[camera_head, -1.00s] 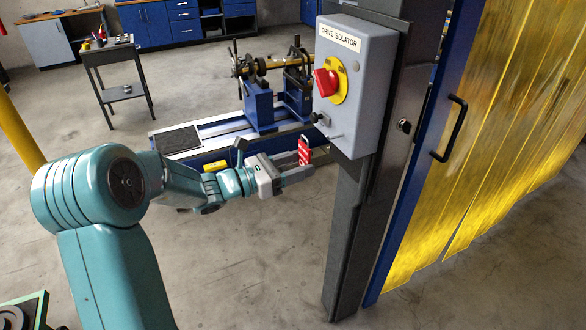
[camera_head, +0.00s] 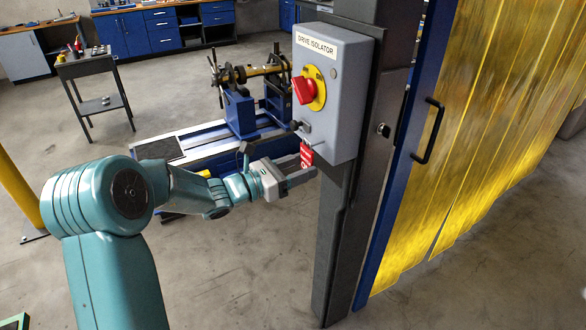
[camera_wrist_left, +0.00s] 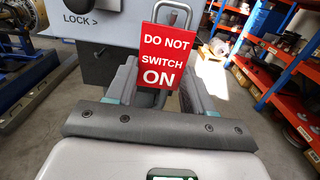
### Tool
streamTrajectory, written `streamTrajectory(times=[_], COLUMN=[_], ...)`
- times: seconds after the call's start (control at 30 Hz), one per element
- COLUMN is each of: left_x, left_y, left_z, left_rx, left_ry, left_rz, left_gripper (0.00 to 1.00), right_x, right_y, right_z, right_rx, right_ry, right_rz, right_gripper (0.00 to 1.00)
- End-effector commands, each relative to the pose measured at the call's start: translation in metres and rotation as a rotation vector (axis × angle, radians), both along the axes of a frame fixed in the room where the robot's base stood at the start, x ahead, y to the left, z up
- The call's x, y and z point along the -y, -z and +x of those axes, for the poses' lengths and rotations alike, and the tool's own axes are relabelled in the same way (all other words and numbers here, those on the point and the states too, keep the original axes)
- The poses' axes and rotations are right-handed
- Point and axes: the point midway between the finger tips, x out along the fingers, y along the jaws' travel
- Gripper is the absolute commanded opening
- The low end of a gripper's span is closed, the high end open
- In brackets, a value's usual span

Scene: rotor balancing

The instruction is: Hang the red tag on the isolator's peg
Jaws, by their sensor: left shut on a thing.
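The red tag (camera_head: 306,155) is in my left gripper (camera_head: 308,168), just below the lower front of the isolator box. In the left wrist view the tag (camera_wrist_left: 164,56) stands upright between the fingers, reads "DO NOT SWITCH ON", and has a metal loop (camera_wrist_left: 172,10) at its top. The grey drive isolator (camera_head: 338,100) is on a dark post and has a red knob (camera_head: 304,90) on a yellow disc. Its small dark peg (camera_head: 297,126) sticks out at the lower left; a dark round part (camera_wrist_left: 78,5) shows beside "LOCK" in the wrist view. I cannot tell whether the loop touches the peg.
The dark post (camera_head: 340,240) stands right beside the gripper. A blue door frame with a handle and yellow strip curtain (camera_head: 470,130) is to the right. The blue rotor stand (camera_head: 240,115) is behind. A small trolley (camera_head: 90,75) stands at the left.

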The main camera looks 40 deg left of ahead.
Motion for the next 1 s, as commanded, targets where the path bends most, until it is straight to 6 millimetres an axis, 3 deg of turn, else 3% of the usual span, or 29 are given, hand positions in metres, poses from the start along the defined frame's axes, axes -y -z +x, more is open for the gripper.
streamTrajectory(times=[0.43,1.0], left_x=[0.008,0.009], left_y=[0.009,0.009], left_z=[0.018,0.021], left_rx=[-0.001,-0.002], left_ry=[0.001,0.0], left_rz=[-0.001,0.0], left_gripper=[0.25,0.25], right_x=[0.0,0.0], right_y=[0.011,0.012], right_z=[0.0,0.0], right_rx=[0.0,0.0], right_ry=[0.0,0.0], right_rz=[0.0,0.0], right_gripper=[0.43,0.43])
